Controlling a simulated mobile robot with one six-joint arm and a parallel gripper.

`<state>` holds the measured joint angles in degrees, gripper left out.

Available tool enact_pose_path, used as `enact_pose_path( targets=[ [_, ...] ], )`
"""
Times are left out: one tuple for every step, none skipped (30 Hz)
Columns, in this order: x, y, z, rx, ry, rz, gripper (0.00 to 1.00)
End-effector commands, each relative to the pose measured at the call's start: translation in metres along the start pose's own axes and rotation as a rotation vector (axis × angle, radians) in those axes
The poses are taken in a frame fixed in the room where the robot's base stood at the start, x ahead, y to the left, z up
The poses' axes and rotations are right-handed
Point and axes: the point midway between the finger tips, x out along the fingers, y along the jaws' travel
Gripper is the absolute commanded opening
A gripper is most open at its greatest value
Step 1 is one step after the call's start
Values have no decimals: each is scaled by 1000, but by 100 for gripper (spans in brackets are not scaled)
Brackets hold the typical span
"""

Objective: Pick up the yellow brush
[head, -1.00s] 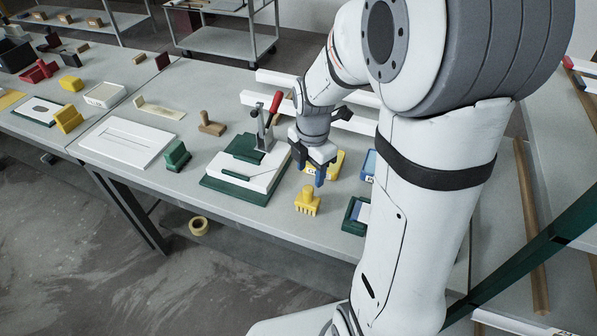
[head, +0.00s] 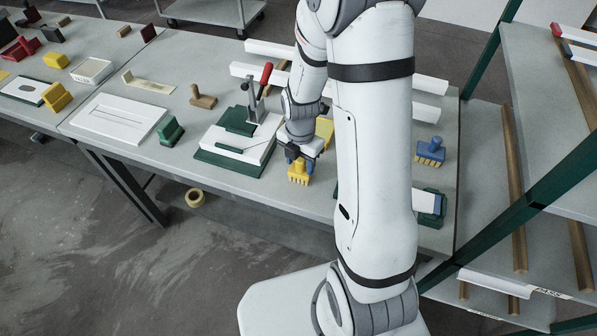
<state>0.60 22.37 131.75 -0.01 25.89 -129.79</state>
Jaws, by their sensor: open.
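The yellow brush (head: 298,178) stands on the grey table near its front edge, just right of the green and white press. Its toothed lower part shows; its upper part is hidden behind my gripper. My gripper (head: 300,161) points down at the brush's top, with its blue fingers by the handle. The jaws are open. I cannot tell whether the fingers touch the brush.
The press (head: 213,155) with a red-tipped lever stands close left of my gripper. A yellow-edged tray (head: 325,130) is partly hidden behind my arm. A blue brush (head: 430,152) stands at the right. A tape roll (head: 194,198) lies below the table.

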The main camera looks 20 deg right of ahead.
Motion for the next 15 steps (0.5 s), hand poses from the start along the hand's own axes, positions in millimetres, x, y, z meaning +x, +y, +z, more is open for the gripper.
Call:
enact_pose_path(
  targets=[
    [0,0,0,0,0,0,50],
    [0,0,0,1,0,0,50],
    [0,0,0,1,0,0,50],
    [0,0,0,1,0,0,50],
    [0,0,0,1,0,0,50],
    [0,0,0,1,0,0,47],
    [0,0,0,1,0,0,45],
    [0,0,0,1,0,0,42],
    [0,0,0,1,0,0,39],
    [0,0,0,1,0,0,37],
    [0,0,0,1,0,0,34],
    [0,0,0,1,0,0,31],
    [0,0,0,1,0,0,28],
    [0,0,0,1,0,0,26],
    [0,0,0,2,0,0,23]
  ],
)
